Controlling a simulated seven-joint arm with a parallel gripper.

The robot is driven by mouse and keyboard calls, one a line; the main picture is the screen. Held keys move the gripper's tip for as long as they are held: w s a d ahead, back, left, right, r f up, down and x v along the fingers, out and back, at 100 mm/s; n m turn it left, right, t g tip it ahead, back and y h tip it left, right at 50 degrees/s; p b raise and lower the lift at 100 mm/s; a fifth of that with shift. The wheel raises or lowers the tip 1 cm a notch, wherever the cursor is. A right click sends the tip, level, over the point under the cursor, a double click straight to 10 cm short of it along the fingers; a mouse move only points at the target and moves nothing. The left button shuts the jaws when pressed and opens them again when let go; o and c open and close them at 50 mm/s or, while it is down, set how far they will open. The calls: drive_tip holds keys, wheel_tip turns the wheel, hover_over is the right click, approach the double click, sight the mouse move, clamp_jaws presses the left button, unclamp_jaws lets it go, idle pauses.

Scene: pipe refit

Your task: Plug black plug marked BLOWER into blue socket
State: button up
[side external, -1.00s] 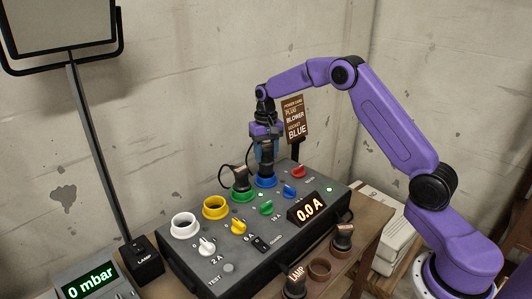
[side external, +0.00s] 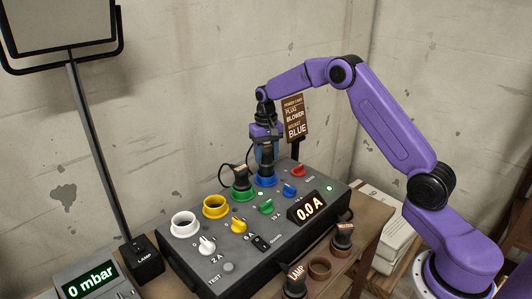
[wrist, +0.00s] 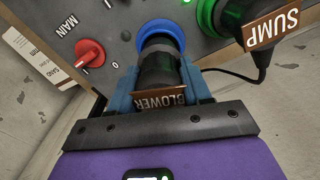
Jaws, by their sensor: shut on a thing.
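My gripper (side external: 265,153) is shut on the black plug (wrist: 157,72), which has a brown BLOWER tag (wrist: 160,101). In the side view the plug (side external: 266,168) stands upright over the blue socket (side external: 265,182), its lower end at the ring. In the wrist view the plug's end lies within the blue ring (wrist: 161,28). The fingers are on both sides of the plug, below the ring in that picture. How deep the plug sits is hidden.
A black plug with a SUMP tag (wrist: 273,30) is in the green socket (side external: 241,196), close beside, with its cable looping out. Yellow (side external: 215,207) and white (side external: 184,225) sockets are empty. Coloured knobs and a display reading 0.0 A (side external: 311,208) are in front. A sign (side external: 295,119) stands behind.

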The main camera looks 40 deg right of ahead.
sight(266, 146)
drive_tip(key=shift+f, duration=1.6)
idle(1.5)
drive_tip(key=o, duration=1.6)
drive_tip(key=shift+o, duration=0.2)
drive_tip(key=shift+r, duration=0.2)
drive_tip(key=shift+r, duration=3.65)
